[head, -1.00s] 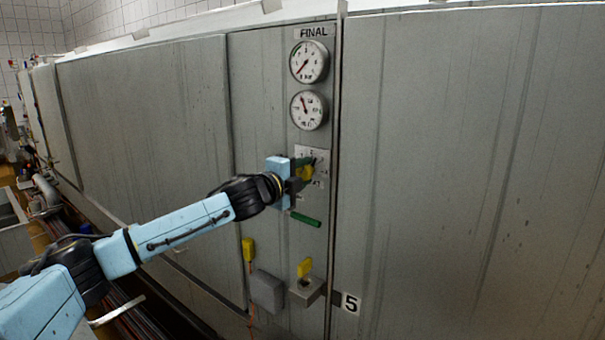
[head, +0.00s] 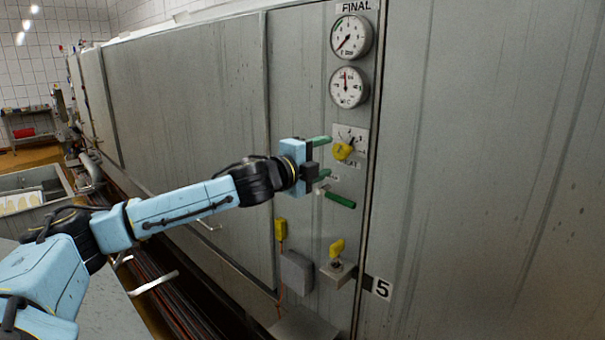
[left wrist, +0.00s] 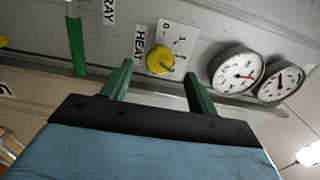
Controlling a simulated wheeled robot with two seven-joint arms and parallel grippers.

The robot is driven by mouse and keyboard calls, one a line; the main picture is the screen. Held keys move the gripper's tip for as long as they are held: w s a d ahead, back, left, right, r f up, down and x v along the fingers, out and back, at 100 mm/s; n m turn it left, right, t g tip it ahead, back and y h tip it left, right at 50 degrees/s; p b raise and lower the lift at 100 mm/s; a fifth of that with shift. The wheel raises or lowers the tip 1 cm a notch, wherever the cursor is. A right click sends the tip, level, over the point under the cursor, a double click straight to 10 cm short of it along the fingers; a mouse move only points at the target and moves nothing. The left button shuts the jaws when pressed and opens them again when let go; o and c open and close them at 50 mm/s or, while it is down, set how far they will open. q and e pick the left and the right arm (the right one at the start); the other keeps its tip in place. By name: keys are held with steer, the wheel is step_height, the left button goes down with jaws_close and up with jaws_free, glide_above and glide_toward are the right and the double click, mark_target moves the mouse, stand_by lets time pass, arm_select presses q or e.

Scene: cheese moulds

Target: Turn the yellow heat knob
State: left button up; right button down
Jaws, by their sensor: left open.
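The yellow heat knob (head: 342,151) sits on a white dial plate (head: 356,136) on the grey metal panel, below two round gauges. In the left wrist view the knob (left wrist: 160,60) shows beside the word HEAT, its pointed end turned toward the numbers. My left gripper (head: 322,158) is open, with its green fingers pointing at the panel. It is just left of the knob and apart from it. In the left wrist view the knob lies beyond and between the two fingertips (left wrist: 158,72). Nothing is between the fingers. My right gripper is not in view.
A green-handled lever (head: 340,200) sticks out below the knob. Lower down are a second yellow handle (head: 337,247), a yellow piece (head: 280,229) and a grey box (head: 297,272). The gauges (head: 349,87) are above. The panel to the right is bare.

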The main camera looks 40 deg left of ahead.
arm_select(q)
steer(key=s+b, duration=0.3)
steer(key=s, duration=0.4)
steer(key=shift+a, duration=0.25)
steer(key=shift+w+f, duration=0.1)
